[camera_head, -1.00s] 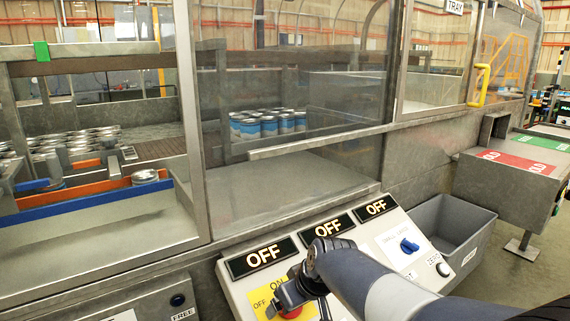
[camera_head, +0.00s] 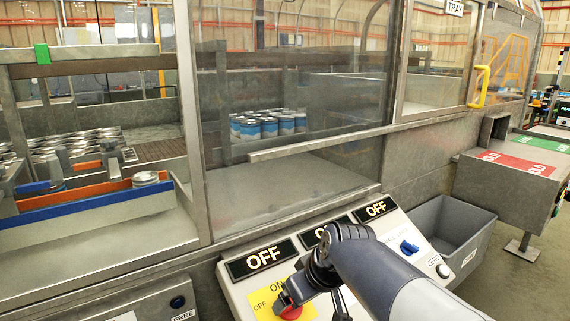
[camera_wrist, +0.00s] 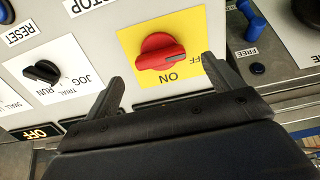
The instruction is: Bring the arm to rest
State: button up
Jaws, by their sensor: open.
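My gripper (camera_wrist: 163,92) is open and empty in the wrist view, its two fingers apart over the control panel. A red rotary switch (camera_wrist: 160,52) on a yellow plate (camera_wrist: 191,75) shows ahead of the fingers, apart from them. In the head view my arm (camera_head: 365,265) reaches over the sloped control panel (camera_head: 238,292) and hides part of it. The red switch (camera_head: 290,312) shows there just beyond my gripper. Two OFF signs (camera_head: 264,258) are clear to read; a middle one is partly hidden by my arm.
A grey bin (camera_head: 452,220) stands right of the panel. A window frame (camera_head: 190,120) and glass guard rise behind it. Many cans (camera_head: 268,124) stand behind the glass. A metal chute with red and green pads (camera_head: 516,163) is at right. A black knob (camera_wrist: 42,72) is beside the red switch.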

jog(key=x, duration=0.5)
jog(key=shift+a+f+b, duration=0.1)
jog(key=shift+f+b, duration=0.2)
jog(key=shift+f, duration=0.1)
jog(key=shift+w+r+m+p, duration=0.1)
jog(key=shift+r+m+p, duration=0.3)
jog(key=shift+p, duration=0.2)
jog(key=m+p, duration=0.2)
jog(key=m, duration=0.1)
jog(key=shift+m+p, duration=0.3)
jog(key=m+p, duration=0.3)
jog(key=shift+r+m, duration=0.1)
jog(key=shift+m, duration=0.3)
jog(key=m+p, duration=0.5)
jog(key=shift+m, duration=0.3)
jog(key=m+p, duration=0.3)
jog(key=m, duration=0.1)
jog(key=shift+p, duration=0.3)
jog(key=shift+v, duration=1.05)
jog(key=shift+s, duration=0.25)
